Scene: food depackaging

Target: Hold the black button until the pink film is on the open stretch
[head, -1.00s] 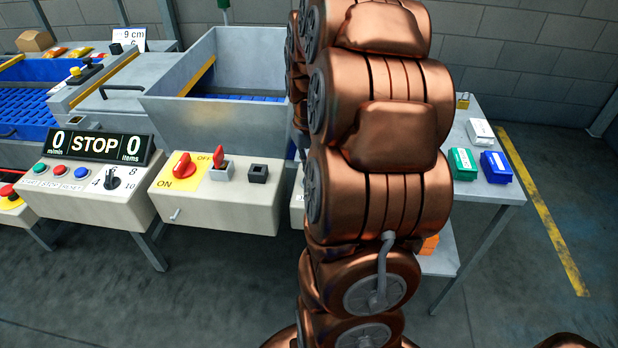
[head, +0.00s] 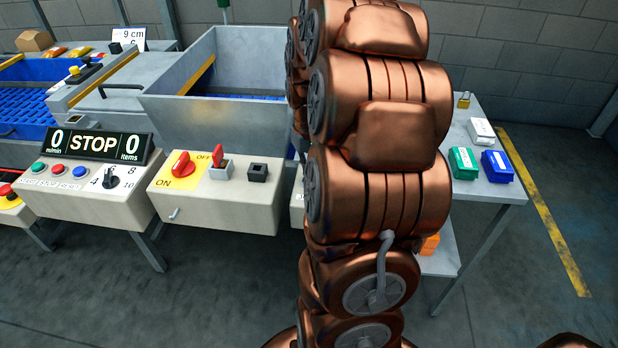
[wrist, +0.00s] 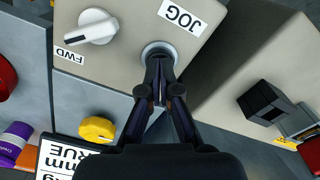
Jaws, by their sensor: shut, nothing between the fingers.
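In the wrist view my gripper (wrist: 159,62) is shut and empty, with its fingertips over a round button seat with a pale ring (wrist: 157,45) beside the JOG label (wrist: 180,14). The fingertips cover the middle of the seat, so the black button itself is hidden and I cannot tell how far it is pressed. In the head view my arm hides my gripper and this button. No pink film shows in either view.
A white selector knob (wrist: 92,27) by a FWD label and a yellow knob (wrist: 97,129) sit near my gripper. In the head view are a STOP display (head: 95,144), a red rotary switch (head: 182,164), a black square socket (head: 258,172) and a grey hopper (head: 215,122).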

